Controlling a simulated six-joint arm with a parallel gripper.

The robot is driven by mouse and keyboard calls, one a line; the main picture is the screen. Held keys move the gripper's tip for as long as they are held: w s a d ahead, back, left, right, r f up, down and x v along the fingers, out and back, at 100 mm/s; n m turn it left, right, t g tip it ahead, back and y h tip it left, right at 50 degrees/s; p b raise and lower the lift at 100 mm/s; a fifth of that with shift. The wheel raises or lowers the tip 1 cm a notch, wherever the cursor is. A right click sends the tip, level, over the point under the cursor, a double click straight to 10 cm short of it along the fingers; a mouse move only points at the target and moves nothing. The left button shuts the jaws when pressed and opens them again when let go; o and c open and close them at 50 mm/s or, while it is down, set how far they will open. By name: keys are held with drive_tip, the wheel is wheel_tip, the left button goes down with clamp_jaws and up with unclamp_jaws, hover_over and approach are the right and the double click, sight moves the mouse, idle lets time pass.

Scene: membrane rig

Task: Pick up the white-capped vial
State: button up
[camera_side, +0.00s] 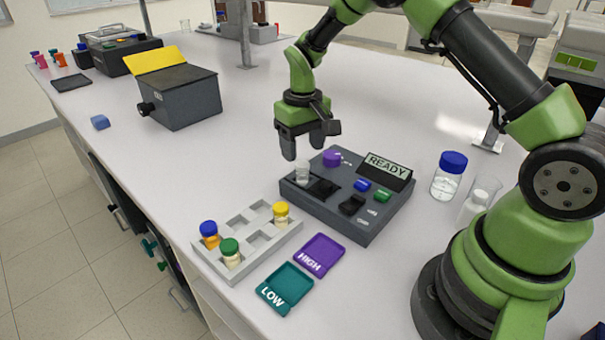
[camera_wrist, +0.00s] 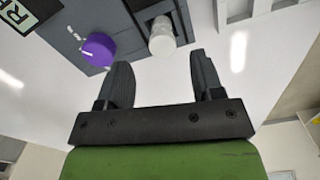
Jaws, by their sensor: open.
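The white-capped vial (camera_side: 303,172) stands upright at the back left corner of the dark grey rig (camera_side: 345,232), the one with the READY display. In the wrist view its white cap (camera_wrist: 162,38) shows beyond the fingertips, roughly between their lines. My gripper (camera_side: 303,150) is open and empty, above and slightly behind the vial in the side view. In the wrist view my gripper's two fingers (camera_wrist: 158,72) are spread apart with nothing between them. The lower part of the vial is partly hidden by the rig.
A purple knob (camera_side: 332,158) sits close to the vial, also in the wrist view (camera_wrist: 98,49). A grey rack (camera_side: 265,232) holds blue-, green- and yellow-capped vials. Teal LOW (camera_side: 285,290) and purple HIGH (camera_side: 320,255) trays lie in front. A blue-capped bottle (camera_side: 449,178) stands right.

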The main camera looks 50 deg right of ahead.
sight(302, 164)
drive_tip(key=f, duration=0.5)
drive_tip(key=shift+s+a+f, duration=0.1)
drive_tip(key=shift+a+f, duration=0.1)
drive_tip(key=c, duration=1)
